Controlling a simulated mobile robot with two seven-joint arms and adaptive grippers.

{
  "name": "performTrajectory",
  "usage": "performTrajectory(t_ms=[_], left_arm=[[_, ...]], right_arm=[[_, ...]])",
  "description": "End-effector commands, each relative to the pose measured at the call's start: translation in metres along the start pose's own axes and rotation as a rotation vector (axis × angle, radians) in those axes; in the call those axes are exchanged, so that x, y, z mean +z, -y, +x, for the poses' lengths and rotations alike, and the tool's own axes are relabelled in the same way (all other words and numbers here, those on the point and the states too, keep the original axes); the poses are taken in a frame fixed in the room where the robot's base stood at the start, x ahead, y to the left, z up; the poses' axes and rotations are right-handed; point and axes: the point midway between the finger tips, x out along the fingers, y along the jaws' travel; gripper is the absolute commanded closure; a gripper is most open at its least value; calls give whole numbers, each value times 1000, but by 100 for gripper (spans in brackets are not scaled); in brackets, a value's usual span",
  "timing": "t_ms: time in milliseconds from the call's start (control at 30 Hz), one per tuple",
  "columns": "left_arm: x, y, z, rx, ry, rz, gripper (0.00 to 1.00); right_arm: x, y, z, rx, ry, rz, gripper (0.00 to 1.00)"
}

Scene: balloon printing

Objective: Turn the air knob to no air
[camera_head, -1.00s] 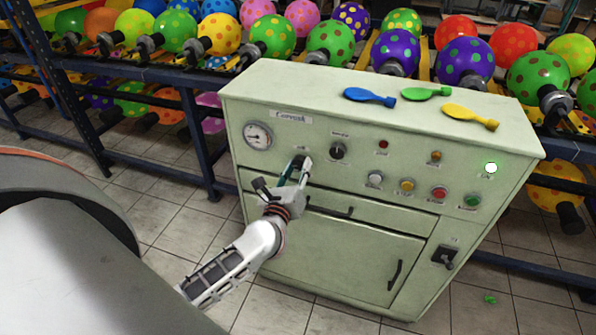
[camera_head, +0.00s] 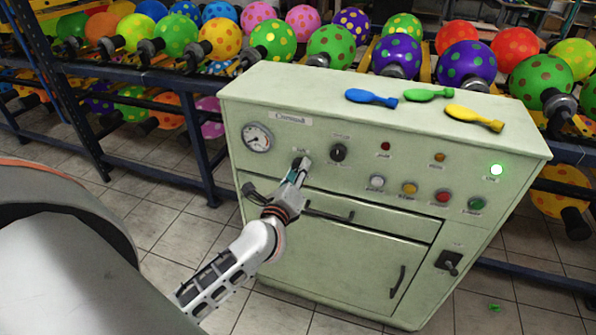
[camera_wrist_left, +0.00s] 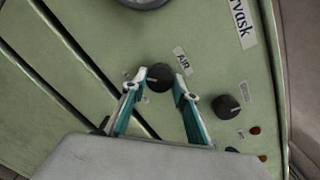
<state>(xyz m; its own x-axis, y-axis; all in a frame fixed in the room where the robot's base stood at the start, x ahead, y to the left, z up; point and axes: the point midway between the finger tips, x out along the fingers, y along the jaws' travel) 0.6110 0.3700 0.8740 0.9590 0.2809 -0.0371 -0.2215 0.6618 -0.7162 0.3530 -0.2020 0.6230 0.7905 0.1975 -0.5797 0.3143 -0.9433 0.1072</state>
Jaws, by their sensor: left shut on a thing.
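The black air knob (camera_wrist_left: 159,77) sits below its AIR label (camera_wrist_left: 182,61) on the front panel of the pale green machine (camera_head: 350,235). My left gripper (camera_wrist_left: 161,83) is shut on the knob, with one fingertip on each side of it in the left wrist view. In the head view, the left gripper (camera_head: 299,172) reaches the panel below the gauge and partly hides the knob (camera_head: 300,162). I cannot tell which setting the knob points at. My right gripper is in neither view.
A second black knob (camera_head: 338,152) is right of the air knob. A pressure gauge (camera_head: 256,137) is upper left. Balloon racks stand behind.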

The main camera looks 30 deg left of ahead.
Motion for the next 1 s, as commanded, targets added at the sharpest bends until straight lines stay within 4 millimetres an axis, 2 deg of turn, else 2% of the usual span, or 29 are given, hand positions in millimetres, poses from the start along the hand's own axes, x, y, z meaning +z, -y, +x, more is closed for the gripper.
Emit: performTrajectory(t_ms=[167, 200, 267, 667, 767, 1000], left_arm=[[0, 0, 0, 1, 1, -3, 93], [0, 0, 0, 1, 1, -3, 69], [0, 0, 0, 1, 1, -3, 55], [0, 0, -3, 1, 0, 0, 55], [-1, 0, -13, 0, -1, 0, 55], [-1, -1, -60, 3, -3, -2, 55]], right_arm=[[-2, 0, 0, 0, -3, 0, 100], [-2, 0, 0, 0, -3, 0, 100], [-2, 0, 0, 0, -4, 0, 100], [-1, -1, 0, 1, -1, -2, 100], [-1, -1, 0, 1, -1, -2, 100], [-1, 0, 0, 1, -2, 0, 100]])
